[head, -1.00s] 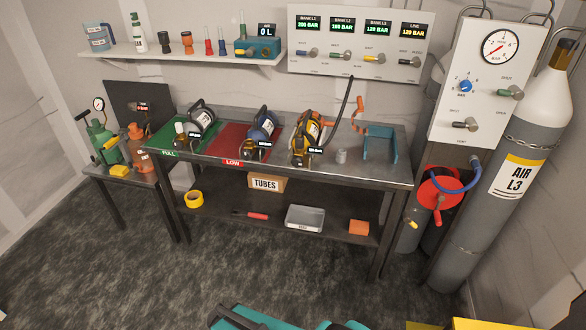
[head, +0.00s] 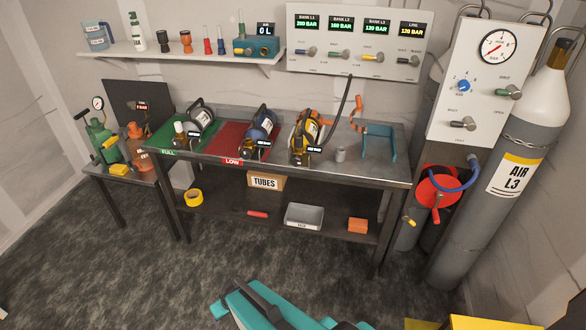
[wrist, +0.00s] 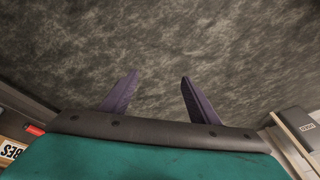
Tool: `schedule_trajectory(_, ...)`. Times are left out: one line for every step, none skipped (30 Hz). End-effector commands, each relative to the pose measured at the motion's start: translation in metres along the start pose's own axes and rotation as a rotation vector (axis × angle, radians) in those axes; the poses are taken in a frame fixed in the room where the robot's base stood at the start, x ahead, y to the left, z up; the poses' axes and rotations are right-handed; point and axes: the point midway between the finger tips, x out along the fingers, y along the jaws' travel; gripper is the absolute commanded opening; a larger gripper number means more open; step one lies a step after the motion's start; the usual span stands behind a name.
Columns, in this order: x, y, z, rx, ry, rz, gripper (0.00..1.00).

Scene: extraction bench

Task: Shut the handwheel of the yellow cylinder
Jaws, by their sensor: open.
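The yellow cylinder (head: 305,130) lies tilted on the bare metal bench top, right of the red mat, with a black hose rising beside it. Its dark valve end (head: 300,155) faces the front edge; the handwheel is too small to tell whether it is open or shut. In the wrist view my gripper (wrist: 158,75) is open and empty, its two dark fingers apart over the grey floor. In the head view my teal arm (head: 262,308) is at the bottom edge, in front of the bench and well away from the cylinder.
A blue cylinder (head: 262,128) lies on the red mat (head: 222,142), left of the yellow one. A small grey cup (head: 340,155) and a teal bracket (head: 380,143) stand to its right. The lower shelf holds a tubes box (head: 265,181) and a grey tray (head: 304,216). Floor in front is clear.

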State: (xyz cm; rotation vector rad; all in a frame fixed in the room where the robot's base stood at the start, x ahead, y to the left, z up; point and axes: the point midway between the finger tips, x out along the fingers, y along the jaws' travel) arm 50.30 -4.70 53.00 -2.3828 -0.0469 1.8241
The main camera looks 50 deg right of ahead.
Motion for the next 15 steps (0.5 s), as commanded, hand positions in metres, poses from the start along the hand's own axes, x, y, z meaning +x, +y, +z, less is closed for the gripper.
schedule_trajectory(-0.005, 0.008, -0.018, 0.009, 0.06, 0.009, 0.55)
schedule_trajectory(-0.008, 0.012, -0.028, 0.014, 0.097, 0.014, 0.55)
schedule_trajectory(-0.012, 0.018, -0.042, 0.019, 0.145, 0.024, 0.55)
schedule_trajectory(-0.016, 0.024, -0.052, 0.024, 0.181, 0.032, 0.55)
schedule_trajectory(-0.02, 0.029, -0.062, 0.028, 0.216, 0.042, 0.55)
schedule_trajectory(-0.026, 0.036, -0.075, 0.034, 0.263, 0.055, 0.55)
schedule_trajectory(-0.031, 0.042, -0.084, 0.04, 0.298, 0.067, 0.55)
schedule_trajectory(-0.036, 0.049, -0.093, 0.046, 0.332, 0.08, 0.55)
schedule_trajectory(-0.043, 0.057, -0.105, 0.054, 0.377, 0.097, 0.55)
schedule_trajectory(-0.048, 0.064, -0.114, 0.058, 0.41, 0.112, 0.55)
schedule_trajectory(-0.054, 0.071, -0.122, 0.065, 0.444, 0.127, 0.55)
schedule_trajectory(-0.063, 0.081, -0.133, 0.074, 0.488, 0.15, 0.55)
schedule_trajectory(-0.07, 0.089, -0.141, 0.079, 0.52, 0.169, 0.55)
schedule_trajectory(-0.077, 0.096, -0.148, 0.086, 0.552, 0.187, 0.55)
schedule_trajectory(-0.087, 0.107, -0.157, 0.095, 0.593, 0.214, 0.55)
